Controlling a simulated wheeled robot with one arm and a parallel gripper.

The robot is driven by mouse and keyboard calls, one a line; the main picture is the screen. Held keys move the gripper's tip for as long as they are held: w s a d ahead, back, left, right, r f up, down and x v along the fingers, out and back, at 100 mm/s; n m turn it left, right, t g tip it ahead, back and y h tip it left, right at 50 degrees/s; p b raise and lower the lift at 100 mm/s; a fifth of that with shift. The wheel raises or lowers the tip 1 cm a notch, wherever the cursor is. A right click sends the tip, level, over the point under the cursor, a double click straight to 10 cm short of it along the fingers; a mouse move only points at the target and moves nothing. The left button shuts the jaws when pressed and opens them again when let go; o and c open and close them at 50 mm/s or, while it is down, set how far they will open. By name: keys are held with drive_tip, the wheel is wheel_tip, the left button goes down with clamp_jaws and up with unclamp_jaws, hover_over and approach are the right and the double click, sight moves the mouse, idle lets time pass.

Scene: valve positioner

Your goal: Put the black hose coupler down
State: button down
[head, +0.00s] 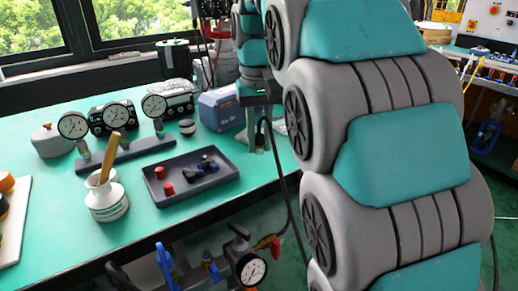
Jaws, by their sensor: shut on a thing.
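My gripper (257,142) points down near the right edge of the green bench, to the right of the blue box. It is shut on a small dark thing between its fingers, the black hose coupler as far as I can tell; its shape is mostly hidden. A dark tray (190,190) lies on the bench to the left of my gripper.
Pressure gauges (118,116) on a dark rail stand behind the tray. A white pot (106,197) with a wooden handle is left of it. A blue box (221,108) stands behind. Green bench top (150,225) is bare in front. My arm hides much of the right.

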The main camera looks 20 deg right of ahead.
sight(259, 153)
drive_tip(key=shift+f, duration=1.4)
drive_tip(key=shift+f, duration=0.1)
drive_tip(key=shift+f, duration=0.1)
drive_tip(key=c, duration=0.7)
unclamp_jaws()
drive_tip(key=shift+c, duration=0.2)
drive_tip(key=shift+r, duration=0.2)
